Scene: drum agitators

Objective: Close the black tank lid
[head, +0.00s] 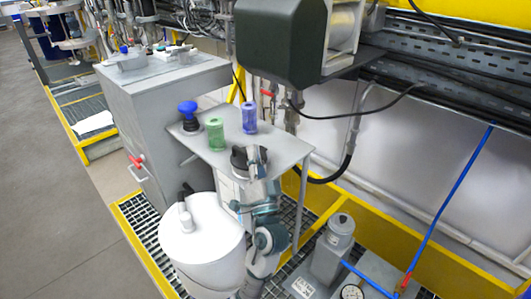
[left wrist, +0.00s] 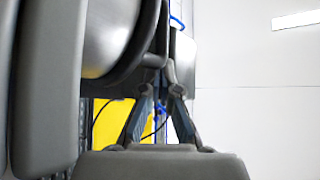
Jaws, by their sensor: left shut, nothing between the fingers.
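My left arm rises from the bottom middle of the head view, and its dark left gripper (head: 250,160) is at the front edge of a grey table (head: 275,148). In the left wrist view its two fingers (left wrist: 168,75) meet at the tips with nothing between them. A shiny steel cylinder with a dark rim (left wrist: 112,38) is close on the left of that view; I cannot tell which part it is. I cannot clearly pick out a black tank lid. A white round tank (head: 203,245) stands left of my arm. My right gripper is not in view.
A green jar (head: 215,134), a purple jar (head: 250,117) and a blue-topped dark object (head: 189,115) stand on the table. A large dark housing (head: 280,42) overhangs behind it. A grey cabinet (head: 160,120) is on the left; open floor (head: 50,200) lies further left.

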